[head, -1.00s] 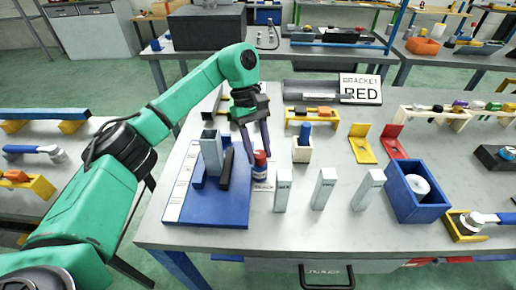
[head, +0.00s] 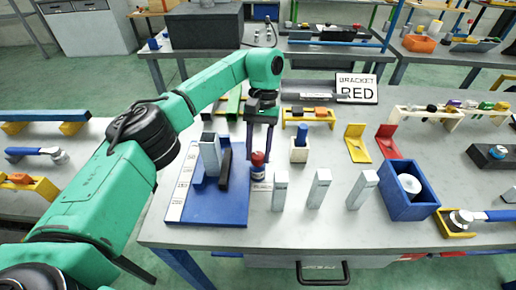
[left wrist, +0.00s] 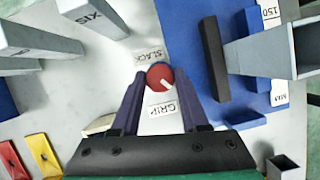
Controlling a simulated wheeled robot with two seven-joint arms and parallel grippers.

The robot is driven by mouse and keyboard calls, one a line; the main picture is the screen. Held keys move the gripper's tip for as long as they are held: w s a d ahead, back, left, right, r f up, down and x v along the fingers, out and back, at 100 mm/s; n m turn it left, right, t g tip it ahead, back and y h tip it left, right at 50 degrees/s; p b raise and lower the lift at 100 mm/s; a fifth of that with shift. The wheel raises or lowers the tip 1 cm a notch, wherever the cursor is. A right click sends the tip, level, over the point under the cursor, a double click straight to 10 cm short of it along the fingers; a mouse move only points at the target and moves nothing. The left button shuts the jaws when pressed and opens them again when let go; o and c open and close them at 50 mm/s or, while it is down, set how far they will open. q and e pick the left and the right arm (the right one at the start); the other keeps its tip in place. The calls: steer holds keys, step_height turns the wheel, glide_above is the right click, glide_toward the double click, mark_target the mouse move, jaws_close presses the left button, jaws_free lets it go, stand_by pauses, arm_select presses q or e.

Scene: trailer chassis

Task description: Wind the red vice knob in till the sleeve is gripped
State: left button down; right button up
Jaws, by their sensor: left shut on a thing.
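The red vice knob (head: 258,158) stands at the right edge of the blue vice base (head: 205,212). My left gripper (head: 260,150) comes down on it from above. In the left wrist view the knob (left wrist: 160,76) sits between the fingertips, and my left gripper (left wrist: 160,84) is shut on it. Its white mark points toward the GRIP label (left wrist: 162,110); the SLACK label (left wrist: 147,53) is on the other side. The grey square sleeve (head: 210,155) stands upright beside the black jaw bar (head: 226,170). I cannot tell whether they touch. My right gripper is out of view.
Several grey upright blocks (head: 280,190) stand right of the knob. A blue bin (head: 408,205) holds a white roll. The front table strip is clear.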

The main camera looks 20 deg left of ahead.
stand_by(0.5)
arm_select(q)
steer(key=shift+c, duration=2.1)
jaws_free()
steer(key=p+v, duration=0.3)
steer(key=v, duration=0.4)
steer(key=shift+r+p, duration=0.25)
steer(key=shift+p, duration=0.1)
steer(key=shift+w, duration=0.1)
